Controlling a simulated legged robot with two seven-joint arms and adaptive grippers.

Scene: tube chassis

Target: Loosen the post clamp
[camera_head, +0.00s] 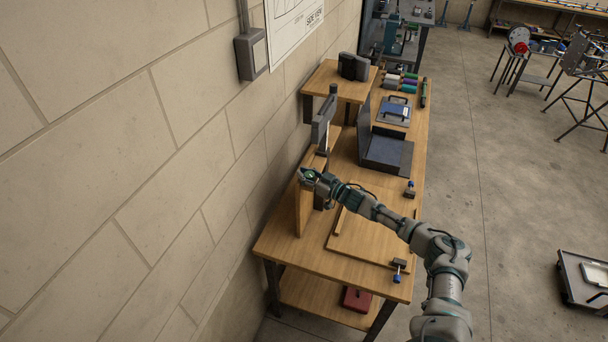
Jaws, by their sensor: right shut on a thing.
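A dark upright post (332,104) with a grey bracket-like part (321,130) stands on the wooden bench near the wall. My right arm reaches in from the lower right, and my right gripper (308,177) is at the near side of this post, beside an upright wooden board (300,206). The gripper is shut on a small part there, which appears to be the post clamp. The gripper hides most of the clamp, so its handle and how tight it sits cannot be told. My left gripper is out of view.
The wooden bench (283,240) runs along the block wall (130,150). A dark open laptop-like case (388,152), a blue clipboard-like item (395,110) and several coloured rolls (400,81) lie farther back. Small clamps (398,266) sit at the right edge. Open floor lies to the right.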

